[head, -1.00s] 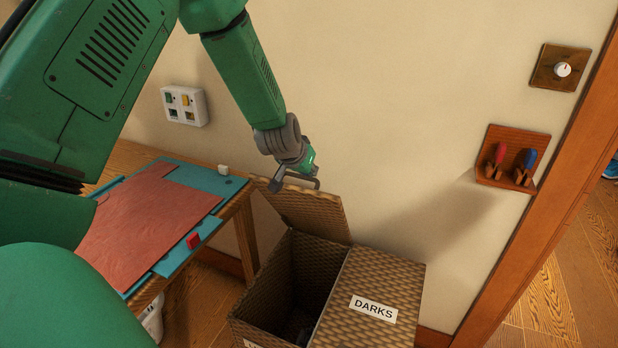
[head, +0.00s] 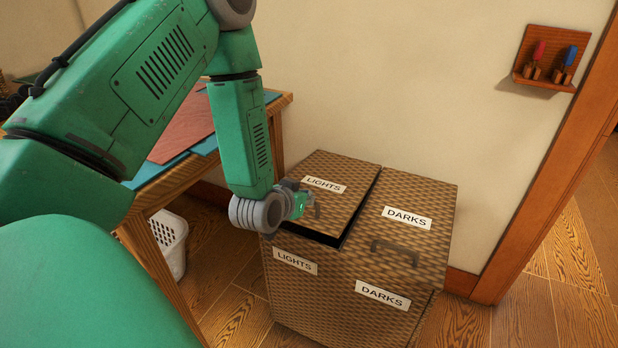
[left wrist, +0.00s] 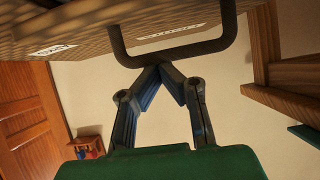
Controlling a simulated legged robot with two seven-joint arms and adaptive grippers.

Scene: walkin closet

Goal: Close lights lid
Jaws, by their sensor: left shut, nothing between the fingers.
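The wicker hamper has two lids. The LIGHTS lid (head: 335,173) on the left is almost down, with a dark gap along its front and right edges, so it sits slightly raised. Its dark handle (left wrist: 180,58) spans the top of the left wrist view, just beyond my fingertips. My left gripper (head: 300,203) is at the front of the LIGHTS lid by the handle. Its fingers (left wrist: 161,72) are together and hold nothing; whether they touch the handle I cannot tell. My right gripper is not in view.
The DARKS lid (head: 425,203) beside it is shut flat. A wall rack (head: 548,58) and a door frame (head: 530,170) are at the right.

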